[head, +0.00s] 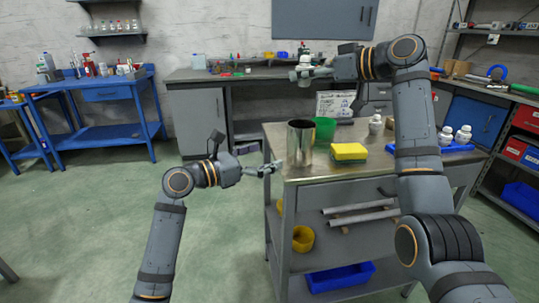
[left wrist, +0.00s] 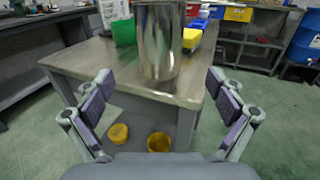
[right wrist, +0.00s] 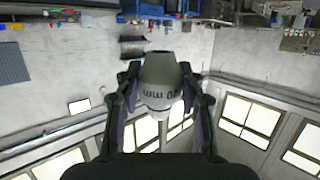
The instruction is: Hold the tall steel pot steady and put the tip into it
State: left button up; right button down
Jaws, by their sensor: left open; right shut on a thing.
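The tall steel pot (head: 300,143) stands upright on the near left corner of the cart top. It also shows in the left wrist view (left wrist: 158,42), ahead of and between the spread fingers. My left gripper (head: 272,168) is open and empty, just left of the pot and apart from it. The tip's distance in depth from the pot is hard to judge.
A green container (head: 325,129) stands right behind the pot. A yellow-green sponge (head: 348,153) lies to its right. Another white tip (head: 376,124) stands farther back, and more white tips (head: 445,135) stand on a blue tray (head: 456,149). The cart top (head: 315,172) is bare in front.

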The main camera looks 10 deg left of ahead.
aim_at(300, 145)
pick_arm(q)
jog(key=x, duration=1.2)
jog(key=c, duration=1.3)
